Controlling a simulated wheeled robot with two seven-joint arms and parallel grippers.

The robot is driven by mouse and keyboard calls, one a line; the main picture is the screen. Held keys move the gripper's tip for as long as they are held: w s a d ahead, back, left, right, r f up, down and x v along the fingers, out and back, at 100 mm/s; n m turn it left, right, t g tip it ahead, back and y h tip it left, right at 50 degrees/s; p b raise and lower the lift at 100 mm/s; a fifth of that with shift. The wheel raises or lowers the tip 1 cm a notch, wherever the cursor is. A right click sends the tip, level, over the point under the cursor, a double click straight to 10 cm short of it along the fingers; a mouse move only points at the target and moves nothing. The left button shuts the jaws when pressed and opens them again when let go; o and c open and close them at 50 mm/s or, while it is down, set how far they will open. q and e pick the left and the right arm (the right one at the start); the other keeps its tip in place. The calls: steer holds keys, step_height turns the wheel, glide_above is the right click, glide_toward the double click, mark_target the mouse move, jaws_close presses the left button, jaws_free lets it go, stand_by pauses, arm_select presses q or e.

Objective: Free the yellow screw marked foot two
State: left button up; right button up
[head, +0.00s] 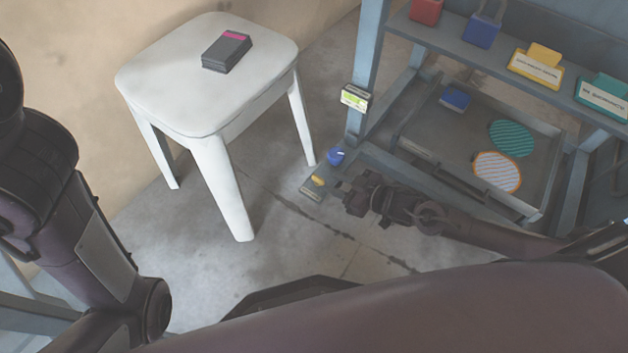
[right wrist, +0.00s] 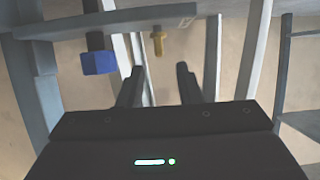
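The yellow screw (head: 318,181) sits at the foot of the blue-grey rack, beside a small label (head: 311,193) too small to read. In the right wrist view the yellow screw (right wrist: 158,42) appears ahead of the fingers, roughly centred between them. My right gripper (head: 348,190) is low by the rack's foot, just right of the screw. Its fingers (right wrist: 158,82) are apart and empty, with a gap to the screw. My left arm enters at the left; its gripper is out of view.
A blue screw head (head: 336,157) is close behind the yellow one; it shows at left in the right wrist view (right wrist: 98,62). The rack (head: 366,70) holds coloured blocks and a tray (head: 420,140) with round discs. A white stool (head: 150,85) carries a dark box (head: 226,52).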

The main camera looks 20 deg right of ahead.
mark_target(320, 178)
steer(key=b+x, duration=0.3)
steer(key=x, duration=0.2)
steer(key=shift+w+f, duration=0.1)
steer(key=shift+f, duration=0.25)
steer(key=shift+w+a+b, duration=0.45)
steer(key=shift+w, duration=0.05)
jaws_close()
